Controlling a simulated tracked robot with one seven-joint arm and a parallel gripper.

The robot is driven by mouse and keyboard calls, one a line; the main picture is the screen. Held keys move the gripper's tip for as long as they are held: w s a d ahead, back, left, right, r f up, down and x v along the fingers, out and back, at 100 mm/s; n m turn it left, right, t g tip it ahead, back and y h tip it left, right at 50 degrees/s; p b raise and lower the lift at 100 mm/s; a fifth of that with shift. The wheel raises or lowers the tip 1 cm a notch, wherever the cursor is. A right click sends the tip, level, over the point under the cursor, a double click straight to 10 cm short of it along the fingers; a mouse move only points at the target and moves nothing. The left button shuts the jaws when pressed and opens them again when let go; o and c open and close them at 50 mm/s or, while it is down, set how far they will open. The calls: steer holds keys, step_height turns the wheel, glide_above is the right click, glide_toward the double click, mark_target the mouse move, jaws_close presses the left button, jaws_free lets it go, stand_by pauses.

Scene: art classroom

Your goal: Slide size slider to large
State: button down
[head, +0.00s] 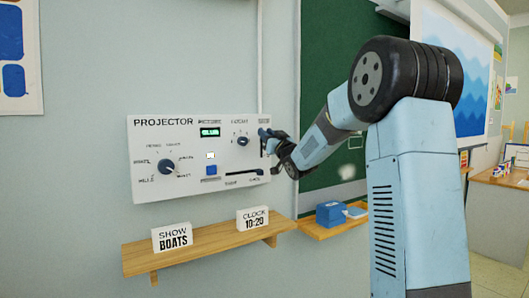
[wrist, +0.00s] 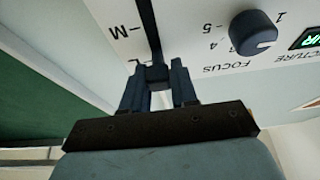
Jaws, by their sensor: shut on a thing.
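The size slider is a dark upright slot (wrist: 149,25) at the right end of the white projector panel (head: 140,190). Its dark knob (wrist: 157,76) shows in the wrist view, where the picture is turned over, at the slot's end nearest my gripper (wrist: 158,85). The letter L is close beside the knob, and the M is farther along the slot. My gripper is shut on the knob, one finger on each side. In the head view, my gripper (head: 267,139) covers most of the slider, and the S end is out of the wrist view.
A focus dial (wrist: 253,33) is beside the slider. A picture dial (head: 166,167), a blue button (head: 211,170) and a flat horizontal slider (head: 244,173) are on the panel. Below it, a wooden shelf (head: 205,243) holds two signs. A blue box (head: 330,213) stands on a ledge to the right.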

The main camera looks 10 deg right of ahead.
steer(key=shift+a+r, duration=0.15)
steer(key=shift+r, duration=1)
steer(key=c, duration=1)
jaws_free()
steer(key=shift+o, duration=0.2)
steer(key=shift+f, duration=0.1)
steer(key=shift+s+f, duration=0.1)
steer(key=shift+s, duration=0.05)
steer(key=v, duration=1.3)
steer(key=shift+s, duration=0.2)
